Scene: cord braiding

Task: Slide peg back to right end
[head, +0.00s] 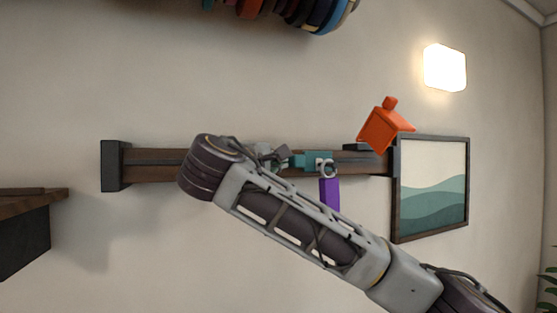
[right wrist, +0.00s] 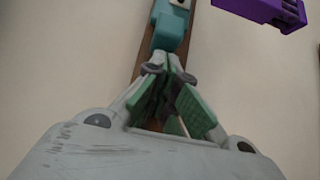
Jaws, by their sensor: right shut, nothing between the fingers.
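A teal peg block (head: 318,160) sits on the dark wooden wall rail (head: 150,165), right of the rail's middle. A purple tag (head: 329,193) hangs below it by a pale ring (head: 327,168). My right gripper (head: 286,157) is at the left side of the teal block, shut with nothing between its fingers. In the right wrist view the teal block (right wrist: 170,30) is just beyond the fingertips (right wrist: 163,68); I cannot tell whether they touch. The purple tag (right wrist: 268,10) shows at the top right there. My forearm hides part of the rail. My left gripper is out of view.
An orange house-shaped piece (head: 384,128) is tilted above the rail's right end, near a framed picture (head: 433,190). A dark end block (head: 112,166) closes the rail's left end. A wooden shelf (head: 30,205) stands at lower left. A wall lamp (head: 445,68) glows at upper right.

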